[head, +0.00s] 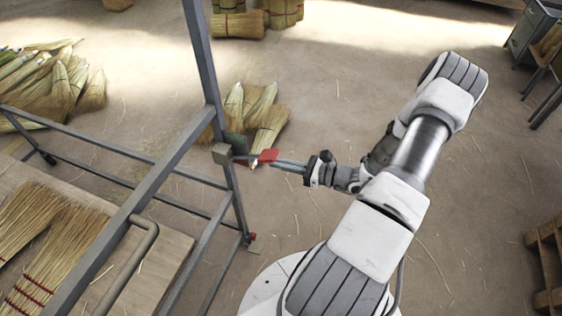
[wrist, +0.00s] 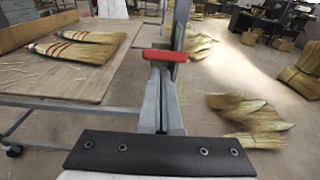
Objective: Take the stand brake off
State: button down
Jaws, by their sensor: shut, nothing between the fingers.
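The stand is a grey metal frame (head: 160,172) with an upright post on its right side. A red lever (head: 266,156) sticks out to the right from a grey block (head: 222,153) on that post. My gripper (head: 278,164) is beside the red lever, its fingers closed together and empty. In the wrist view the red lever (wrist: 165,56) lies crosswise just beyond the fingertips (wrist: 160,75); I cannot tell whether they touch it. A small red piece (head: 253,237) also shows at the foot of the post.
A wooden bench top (head: 172,245) with brooms (head: 55,245) is at the left. Broom heads (head: 262,120) lie on the floor behind the lever. A wooden pallet (head: 545,262) is at the right edge. The floor right of the post is mostly clear.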

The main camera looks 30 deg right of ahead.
jog(key=shift+w+a+r+p, duration=0.1)
jog(key=shift+r+p, duration=0.1)
jog(key=shift+r, duration=0.15)
jog(key=shift+w+r+p, duration=0.1)
jog(key=shift+r+p, duration=0.05)
jog(key=shift+r, duration=0.15)
jog(key=shift+w+r, duration=0.1)
jog(key=shift+r, duration=0.1)
notch_tip(320, 180, down, 5)
jog(key=s+d+b, duration=0.2)
jog(key=b, duration=0.2)
jog(key=r+v, duration=0.1)
jog(key=v, duration=0.8)
jog(key=shift+s+a+r+p, duration=0.15)
jog(key=shift+s+r+p, duration=0.1)
jog(key=shift+r+p, duration=0.15)
